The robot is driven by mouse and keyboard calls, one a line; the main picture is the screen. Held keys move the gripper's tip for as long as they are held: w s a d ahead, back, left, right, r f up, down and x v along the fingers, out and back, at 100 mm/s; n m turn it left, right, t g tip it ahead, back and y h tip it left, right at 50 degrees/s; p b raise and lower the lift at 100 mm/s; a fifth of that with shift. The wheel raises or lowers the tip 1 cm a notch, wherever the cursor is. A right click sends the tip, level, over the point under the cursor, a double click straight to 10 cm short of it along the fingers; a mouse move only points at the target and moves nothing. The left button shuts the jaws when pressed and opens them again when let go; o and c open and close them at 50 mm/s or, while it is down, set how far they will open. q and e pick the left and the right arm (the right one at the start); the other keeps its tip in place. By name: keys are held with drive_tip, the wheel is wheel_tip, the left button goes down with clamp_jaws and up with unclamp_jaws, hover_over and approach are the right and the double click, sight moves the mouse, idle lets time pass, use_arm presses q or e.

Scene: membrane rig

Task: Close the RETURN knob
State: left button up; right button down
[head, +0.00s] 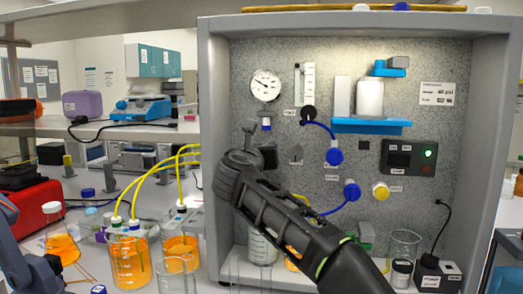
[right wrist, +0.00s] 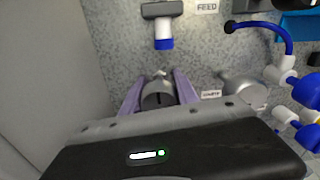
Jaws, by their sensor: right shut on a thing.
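My right gripper (right wrist: 158,104) has its two purple fingers on either side of a grey knob (right wrist: 158,92) on the speckled panel, shut on it. A small label (right wrist: 211,94) sits just right of this knob; its print is too blurred to read, so I cannot confirm that it is the RETURN knob. In the head view my right gripper (head: 250,156) reaches the panel below the pressure gauge, and its hand hides most of the knob. My left gripper does not show; only parts of my left arm are at the left edge.
A gauge (head: 265,86) and a blue-tipped fitting (right wrist: 163,32) are above the held knob. Another grey knob (right wrist: 243,92) is to its right. Blue fittings (head: 335,155) with tubing and a yellow fitting (head: 380,191) stick out farther right. Orange-filled bottles (head: 130,262) stand left of the cabinet.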

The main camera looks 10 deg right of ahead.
drive_tip(key=shift+f, duration=0.15)
drive_tip(key=c, duration=0.9)
unclamp_jaws()
drive_tip(key=shift+s, duration=0.1)
drive_tip(key=shift+s+a, duration=0.2)
drive_tip(key=shift+s, duration=0.1)
drive_tip(key=b+v, duration=0.2)
drive_tip(key=v, duration=0.5)
drive_tip(key=shift+b, duration=0.35)
